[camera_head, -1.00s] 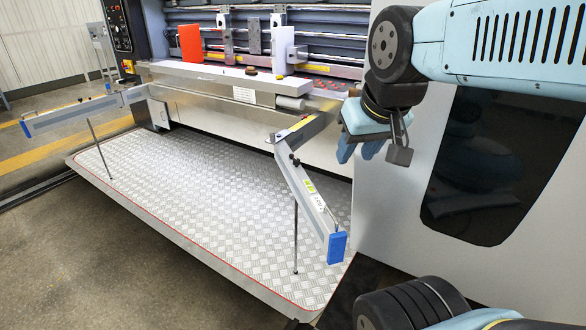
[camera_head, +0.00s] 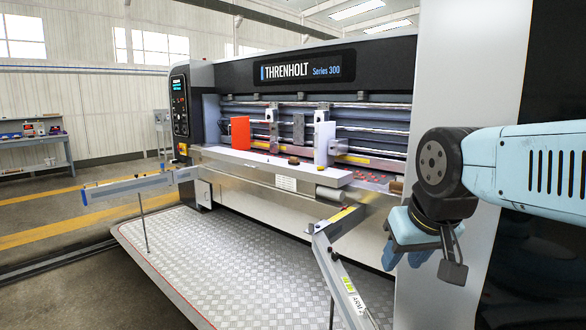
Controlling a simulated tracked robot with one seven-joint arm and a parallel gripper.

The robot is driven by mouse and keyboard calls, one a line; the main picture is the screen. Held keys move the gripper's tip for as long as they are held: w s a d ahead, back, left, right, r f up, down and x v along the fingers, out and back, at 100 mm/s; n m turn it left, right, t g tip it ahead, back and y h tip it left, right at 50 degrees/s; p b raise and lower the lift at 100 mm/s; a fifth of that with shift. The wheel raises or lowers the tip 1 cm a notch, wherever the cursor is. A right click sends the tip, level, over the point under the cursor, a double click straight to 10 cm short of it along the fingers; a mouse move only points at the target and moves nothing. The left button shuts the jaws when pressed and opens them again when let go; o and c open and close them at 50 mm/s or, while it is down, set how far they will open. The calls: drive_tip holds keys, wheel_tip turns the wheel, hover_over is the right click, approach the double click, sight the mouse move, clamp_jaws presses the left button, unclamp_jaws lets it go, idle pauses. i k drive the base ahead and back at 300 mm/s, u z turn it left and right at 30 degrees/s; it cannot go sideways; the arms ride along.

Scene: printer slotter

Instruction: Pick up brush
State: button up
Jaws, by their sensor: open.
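I cannot pick out a brush for certain. A small dark brown item (camera_head: 293,160) sits on the white ledge (camera_head: 255,160) of the machine; it is too small to tell what it is. Another small brown shape (camera_head: 396,187) shows at the ledge's right end, close above my gripper in the picture. My gripper (camera_head: 403,256) hangs at the right, in front of the machine's front. Its blue fingers point down, open, with nothing seen between them.
An orange-red plate (camera_head: 240,133) and a white block (camera_head: 325,143) stand at the ledge. Two rail arms stick out, one at left (camera_head: 125,186) and one near my gripper (camera_head: 338,282). A checkered metal platform (camera_head: 215,250) lies below. A workbench (camera_head: 35,142) stands far left.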

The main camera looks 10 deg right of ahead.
sight(294, 160)
drive_tip(key=k, duration=0.55)
drive_tip(key=u, duration=0.35)
drive_tip(key=i, duration=1.15)
drive_tip(key=u, duration=0.55)
drive_tip(key=i, duration=2.2)
drive_tip(key=z, duration=0.55)
drive_tip(key=i, duration=1.2)
drive_tip(key=z, duration=0.8)
drive_tip(key=i, duration=1)
drive_tip(key=z, duration=0.6)
